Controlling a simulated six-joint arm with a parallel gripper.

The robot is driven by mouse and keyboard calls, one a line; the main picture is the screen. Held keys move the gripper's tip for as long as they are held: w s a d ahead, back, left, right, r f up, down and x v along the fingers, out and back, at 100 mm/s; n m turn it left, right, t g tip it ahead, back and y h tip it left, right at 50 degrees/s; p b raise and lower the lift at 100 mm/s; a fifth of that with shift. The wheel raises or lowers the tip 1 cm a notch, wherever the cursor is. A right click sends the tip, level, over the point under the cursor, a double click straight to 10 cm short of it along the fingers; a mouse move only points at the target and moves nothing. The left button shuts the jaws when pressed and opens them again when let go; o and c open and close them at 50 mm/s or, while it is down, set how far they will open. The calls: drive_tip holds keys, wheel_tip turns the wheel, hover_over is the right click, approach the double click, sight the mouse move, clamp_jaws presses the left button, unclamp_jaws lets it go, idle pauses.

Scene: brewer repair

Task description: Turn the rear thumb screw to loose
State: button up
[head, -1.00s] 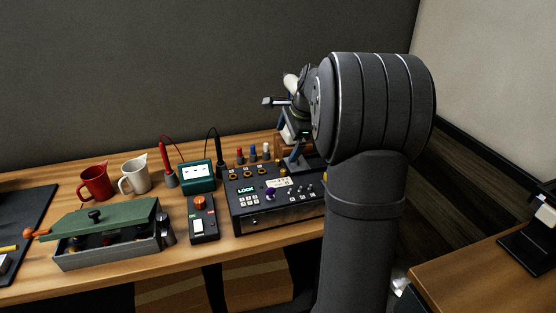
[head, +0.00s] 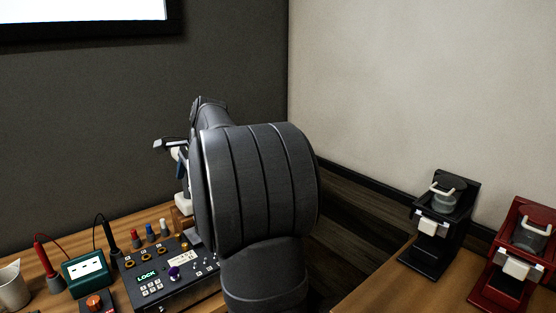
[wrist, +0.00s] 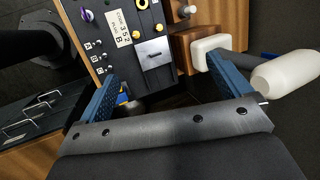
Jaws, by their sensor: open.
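The dark control box (head: 165,270) stands on the bench, partly covered by my arm in the head view. Its panel (wrist: 105,55) also shows in the wrist view, with a silver plate (wrist: 155,55) and small yellow knobs (wrist: 158,28) near the plate. I cannot tell which of these, if any, is the rear thumb screw. My gripper (wrist: 162,68) is open, with its blue fingers spread on either side of the panel's end and nothing clearly held. In the head view its fingers are mostly hidden behind my arm.
A wooden block with a white piece (wrist: 208,45) and a pale cylinder (wrist: 285,74) lie close to the right finger. A drawer unit (wrist: 35,125) is at left. A teal meter (head: 86,271) stands left of the box. Black (head: 442,218) and red (head: 518,255) brewers stand on the right bench.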

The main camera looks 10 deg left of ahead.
drive_tip(key=c, duration=0.7)
drive_tip(key=shift+w, duration=0.15)
drive_tip(key=c, duration=0.4)
drive_tip(key=w+m, duration=0.1)
drive_tip(key=w+m+g, duration=0.1)
drive_tip(key=w+m, duration=0.1)
drive_tip(key=shift+a+f+g, duration=0.35)
drive_tip(key=shift+f+g, duration=0.05)
drive_tip(key=shift+c, duration=0.2)
drive_tip(key=m+g, duration=0.1)
drive_tip(key=m, duration=0.1)
approach(178, 234)
drive_tip(key=x, duration=0.8)
drive_tip(key=shift+a+f, duration=0.1)
drive_tip(key=shift+f, duration=0.1)
clamp_jaws()
